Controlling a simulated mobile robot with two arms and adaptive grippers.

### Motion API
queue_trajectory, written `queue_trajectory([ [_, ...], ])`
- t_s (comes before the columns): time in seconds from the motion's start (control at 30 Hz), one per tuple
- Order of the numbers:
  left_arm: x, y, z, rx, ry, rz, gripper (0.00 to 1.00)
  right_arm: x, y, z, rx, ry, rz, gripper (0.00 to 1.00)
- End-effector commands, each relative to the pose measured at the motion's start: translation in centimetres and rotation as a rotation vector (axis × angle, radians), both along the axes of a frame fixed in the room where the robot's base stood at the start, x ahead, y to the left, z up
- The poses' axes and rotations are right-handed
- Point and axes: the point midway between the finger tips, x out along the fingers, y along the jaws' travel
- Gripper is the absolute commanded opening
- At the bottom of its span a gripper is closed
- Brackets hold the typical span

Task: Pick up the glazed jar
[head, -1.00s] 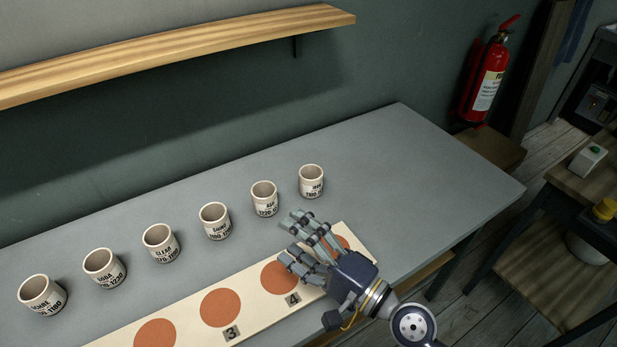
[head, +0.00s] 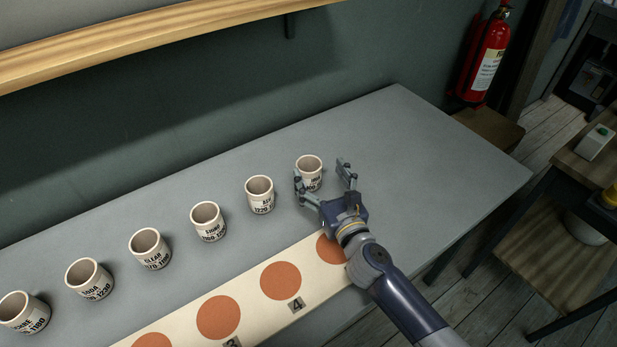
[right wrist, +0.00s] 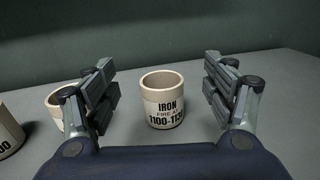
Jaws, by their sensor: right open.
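Several cream jars with black lettering stand in a slanted row on the grey table. The jar at the right end (head: 309,171) reads "IRON FIRE AT 1100-1130" in the right wrist view (right wrist: 164,99); the last digit is hard to read. It stands upright. My right gripper (head: 324,180) is open, with one finger on each side of this jar; in the right wrist view the fingers (right wrist: 163,98) show gaps to it on both sides. Nothing is held. Which jar is called glazed I cannot tell. My left gripper is not in view.
The neighbouring jar (head: 259,195) stands to the left, partly behind the left finger in the wrist view (right wrist: 62,105). A cream board (head: 251,303) with orange discs and number tags lies in front. The table (head: 420,150) is clear to the right. A wooden shelf (head: 150,47) hangs behind.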

Motion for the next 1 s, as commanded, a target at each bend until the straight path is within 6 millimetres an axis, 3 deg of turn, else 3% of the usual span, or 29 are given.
queue_trajectory([
  [0.03, -0.1, -0.1, -1.3, -0.001, 0.002, 0.000, 0.50, 0.0, 0.0, -2.0, 0.003, 0.004, -0.002, 0.77],
  [0.23, -0.2, -0.2, -2.9, -0.002, 0.004, 0.000, 0.50, 0.0, 0.0, -4.9, 0.001, 0.001, -0.001, 0.77],
  [0.53, -0.2, -0.2, -2.4, -0.002, 0.004, 0.000, 0.50, 2.2, 0.9, -4.1, -0.001, -0.004, 0.001, 0.77],
  [0.8, -0.2, -0.2, -3.0, -0.002, 0.004, -0.001, 0.50, 6.0, 2.3, -4.2, -0.001, -0.004, 0.000, 0.77],
  [1.0, -0.2, -0.2, -3.0, -0.002, 0.003, -0.001, 0.50, 7.0, 2.7, -4.2, -0.001, -0.003, 0.001, 0.77],
])
